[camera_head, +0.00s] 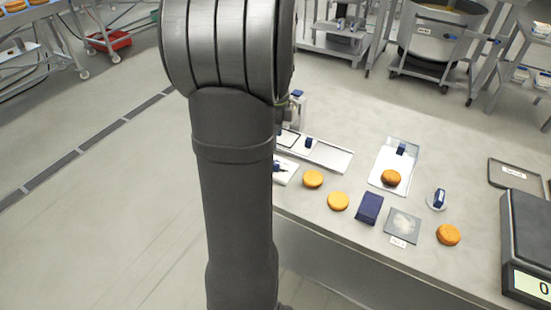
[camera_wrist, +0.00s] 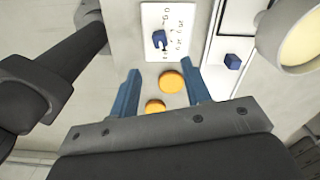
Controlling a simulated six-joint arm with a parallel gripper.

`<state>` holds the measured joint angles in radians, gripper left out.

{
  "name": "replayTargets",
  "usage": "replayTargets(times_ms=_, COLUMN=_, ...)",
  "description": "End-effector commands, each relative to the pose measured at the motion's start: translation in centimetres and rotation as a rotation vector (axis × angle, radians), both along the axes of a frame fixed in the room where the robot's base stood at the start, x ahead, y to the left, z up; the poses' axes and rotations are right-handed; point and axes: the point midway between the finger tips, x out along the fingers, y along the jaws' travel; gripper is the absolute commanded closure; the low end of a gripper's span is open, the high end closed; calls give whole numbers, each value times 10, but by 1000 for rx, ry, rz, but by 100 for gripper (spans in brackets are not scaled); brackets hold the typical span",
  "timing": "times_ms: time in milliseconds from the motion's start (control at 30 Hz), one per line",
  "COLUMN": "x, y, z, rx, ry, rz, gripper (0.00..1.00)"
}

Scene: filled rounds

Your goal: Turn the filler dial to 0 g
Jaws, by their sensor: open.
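The filler dial is a dark blue knob (camera_wrist: 158,40) on a white plate (camera_wrist: 177,18) with printed marks around it, at the top middle of the wrist view. The marks are too small to read, so I cannot tell the setting. In the head view the knob (camera_head: 277,166) shows just right of my arm, with its white plate partly hidden. My gripper (camera_wrist: 160,68) is open, its two blue fingers apart and empty. The dial lies beyond the fingertips, untouched. My gripper is hidden behind my arm in the head view.
Orange rounds (camera_head: 338,201) lie on the table; two show near the fingers in the wrist view (camera_wrist: 171,81). A metal tray (camera_head: 328,155) with a blue block (camera_head: 309,142) is beside the dial plate. A dark blue cloth (camera_head: 369,208) and a scale (camera_head: 528,245) stand further right.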

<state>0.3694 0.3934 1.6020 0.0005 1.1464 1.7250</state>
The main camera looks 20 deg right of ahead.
Motion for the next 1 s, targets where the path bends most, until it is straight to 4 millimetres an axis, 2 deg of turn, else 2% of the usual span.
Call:
replayTargets(times_ms=33, x=-1, y=0, z=-12, rx=2, ry=5, rz=0, gripper=56)
replayTargets(times_ms=200, x=-1, y=0, z=-49, rx=3, ry=4, rz=1, gripper=56)
replayTargets(times_ms=433, x=-1, y=0, z=-85, rx=2, ry=3, rz=1, gripper=56)
replayTargets(times_ms=600, x=0, y=0, z=-97, rx=1, ry=-1, rz=1, gripper=56)
replayTargets(times_ms=900, x=0, y=0, z=-99, rx=0, ry=-1, rz=1, gripper=56)
replayTargets(times_ms=1000, x=0, y=0, z=-98, rx=0, ry=-1, rz=1, gripper=76)
